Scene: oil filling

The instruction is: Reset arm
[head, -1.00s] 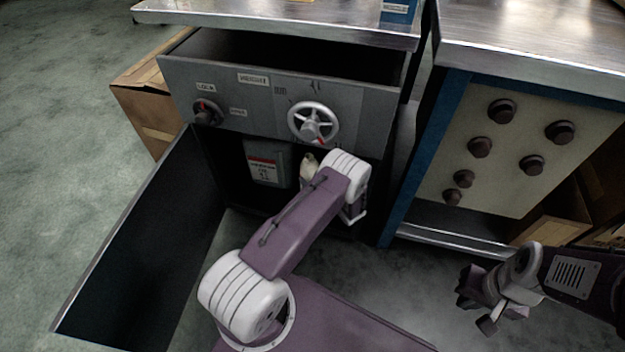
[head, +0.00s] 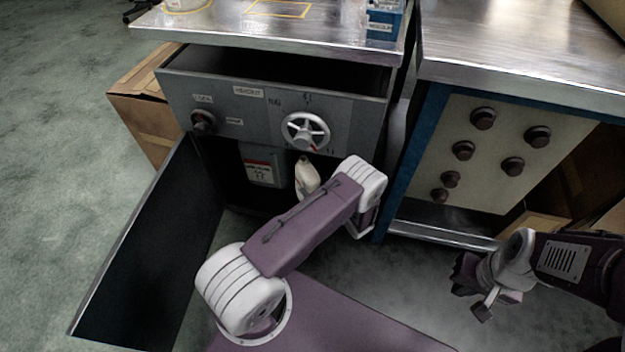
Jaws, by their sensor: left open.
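My left arm (head: 305,225) bends across the front of the open grey cabinet. Its gripper is hidden behind my own arm links. My right gripper (head: 470,290) is at the lower right, over the floor in front of the right bench. Its dark fingers are small and partly overlapped, so I cannot tell whether they are open or shut. I see nothing held in it.
The grey cabinet has a handwheel (head: 305,131), a knob (head: 203,122) and an open door (head: 150,245) on the left. A cream bottle (head: 306,178) stands inside, close behind my left arm. A cardboard box (head: 140,105) is beside it. Floor (head: 50,150) at left is clear.

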